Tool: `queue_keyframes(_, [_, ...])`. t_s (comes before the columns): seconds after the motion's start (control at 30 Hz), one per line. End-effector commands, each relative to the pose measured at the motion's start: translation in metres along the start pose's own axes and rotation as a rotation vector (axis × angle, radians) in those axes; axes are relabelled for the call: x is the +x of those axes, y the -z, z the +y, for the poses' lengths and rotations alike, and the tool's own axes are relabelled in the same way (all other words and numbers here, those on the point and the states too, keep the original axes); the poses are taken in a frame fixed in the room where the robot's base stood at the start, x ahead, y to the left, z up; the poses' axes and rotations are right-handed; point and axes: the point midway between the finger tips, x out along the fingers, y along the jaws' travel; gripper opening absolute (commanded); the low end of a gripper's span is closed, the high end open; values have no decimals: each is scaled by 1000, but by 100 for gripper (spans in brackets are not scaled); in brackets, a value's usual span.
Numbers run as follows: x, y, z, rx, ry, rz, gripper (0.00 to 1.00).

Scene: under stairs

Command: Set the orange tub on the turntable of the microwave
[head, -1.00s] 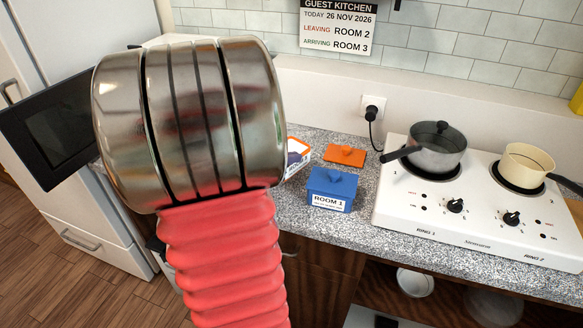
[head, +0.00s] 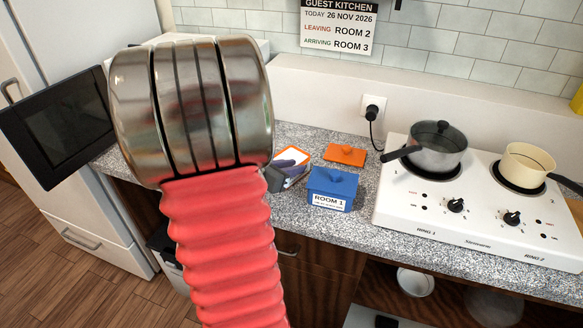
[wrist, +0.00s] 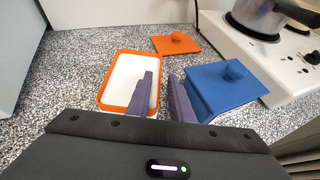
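The orange tub (wrist: 127,72), orange-rimmed and white inside, stands uncovered on the counter. It shows partly behind my arm in the head view (head: 304,154). My gripper (wrist: 164,84) is open, its two purple fingers apart around the tub's right wall. The left finger is over the tub's inside and the right finger is between the tub and the blue tub. I cannot tell whether either finger touches the wall. The microwave's dark door (head: 58,128) stands open at left. My arm hides most of the microwave, and the turntable is not in view.
A blue lidded tub (head: 331,190) labelled ROOM 1 stands close to the right of the orange tub. An orange lid (head: 345,156) lies behind them. The white hob (head: 468,215) with a grey pan (head: 438,150) and a cream pan (head: 528,167) is further right.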

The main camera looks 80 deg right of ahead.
Motion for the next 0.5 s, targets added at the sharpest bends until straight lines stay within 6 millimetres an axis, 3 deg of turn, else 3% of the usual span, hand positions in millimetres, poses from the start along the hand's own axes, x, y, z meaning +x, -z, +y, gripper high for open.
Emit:
queue_keyframes(0.33, [-2,-2,0,0,-1,-1,20])
queue_keyframes(0.5, [-16,-2,1,0,-3,-2,20])
